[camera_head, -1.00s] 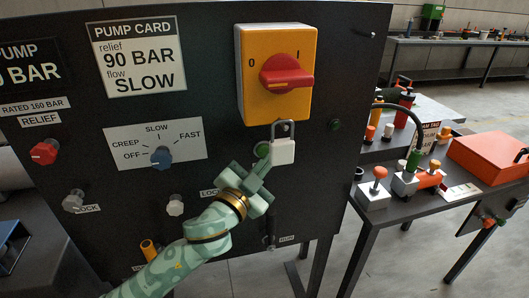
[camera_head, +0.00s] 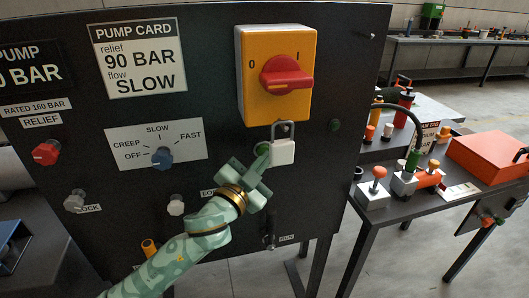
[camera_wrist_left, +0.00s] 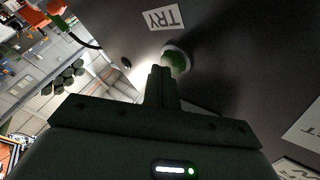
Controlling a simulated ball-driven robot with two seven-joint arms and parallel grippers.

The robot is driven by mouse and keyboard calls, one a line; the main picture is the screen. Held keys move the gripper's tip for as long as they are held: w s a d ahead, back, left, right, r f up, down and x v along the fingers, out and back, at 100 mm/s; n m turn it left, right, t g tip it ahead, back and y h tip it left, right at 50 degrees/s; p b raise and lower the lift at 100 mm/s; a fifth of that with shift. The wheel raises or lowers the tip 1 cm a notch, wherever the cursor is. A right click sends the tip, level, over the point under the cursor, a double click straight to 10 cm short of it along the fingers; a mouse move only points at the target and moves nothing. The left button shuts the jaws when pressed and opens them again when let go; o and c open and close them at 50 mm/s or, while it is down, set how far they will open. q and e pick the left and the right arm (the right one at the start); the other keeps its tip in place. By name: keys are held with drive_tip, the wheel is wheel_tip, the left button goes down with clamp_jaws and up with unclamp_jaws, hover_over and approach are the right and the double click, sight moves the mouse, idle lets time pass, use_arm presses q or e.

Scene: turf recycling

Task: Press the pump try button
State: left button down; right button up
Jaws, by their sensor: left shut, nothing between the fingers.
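The green pump try button (camera_head: 262,148) sits on the dark panel, below the yellow switch box and just left of a padlock. My left gripper (camera_head: 262,163) is shut and empty, its fingertips over the lower part of the button in the head view. In the left wrist view the green button (camera_wrist_left: 178,60) in its pale ring shows beside the shut fingertips (camera_wrist_left: 161,72), with the TRY label (camera_wrist_left: 163,17) near it. The tips are very close to the button; I cannot tell whether they touch. My right gripper is not in view.
The yellow switch box (camera_head: 278,75) has a red handle. The white padlock (camera_head: 283,151) hangs close to the fingers. A blue flow knob (camera_head: 162,158), a red relief knob (camera_head: 46,153) and grey knobs are left. A cluttered table (camera_head: 400,208) stands right.

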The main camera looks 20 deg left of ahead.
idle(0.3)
use_arm(q)
drive_tip(key=shift+s+d+p, duration=0.35)
drive_tip(key=shift+s+d, duration=0.05)
drive_tip(key=shift+s, duration=0.2)
drive_tip(key=s+d+p, duration=0.1)
drive_tip(key=s+d, duration=0.2)
drive_tip(key=s, duration=0.2)
drive_tip(key=shift+d, duration=0.2)
drive_tip(key=shift+f, duration=0.1)
idle(0.6)
